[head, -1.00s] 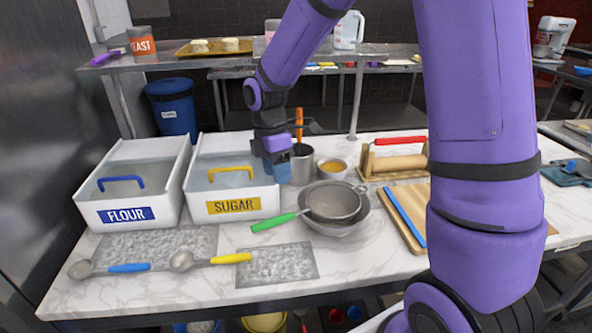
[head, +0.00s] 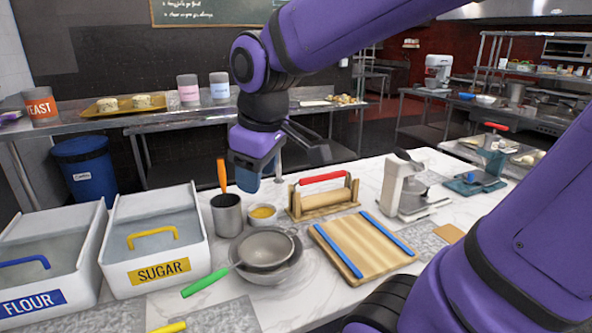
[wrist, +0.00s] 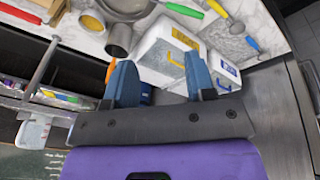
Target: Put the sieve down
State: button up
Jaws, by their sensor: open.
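The sieve (head: 264,247) has a metal mesh bowl and a green handle. It rests on a metal mixing bowl (head: 280,274) on the marble counter, with its handle pointing to the front left. In the wrist view the sieve's green handle (wrist: 185,11) shows at the top. My gripper (wrist: 166,80) is open and empty, its blue fingers apart with nothing between them. In the head view my gripper (head: 250,180) hangs above the back of the counter, behind the metal cup and apart from the sieve.
A metal cup (head: 227,215) and a small bowl of yellow filling (head: 263,217) stand behind the sieve. The sugar bin (head: 150,235) and flour bin (head: 45,265) are at left. A rolling pin stand (head: 325,200) and a wooden board (head: 350,245) with blue strips are at right.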

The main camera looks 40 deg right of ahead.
jog(key=s+d+r+m+t, duration=0.1)
jog(key=s+r+m+t, duration=0.1)
jog(key=s+m, duration=0.3)
jog(key=shift+s+d, duration=0.3)
jog(key=shift+s, duration=1.1)
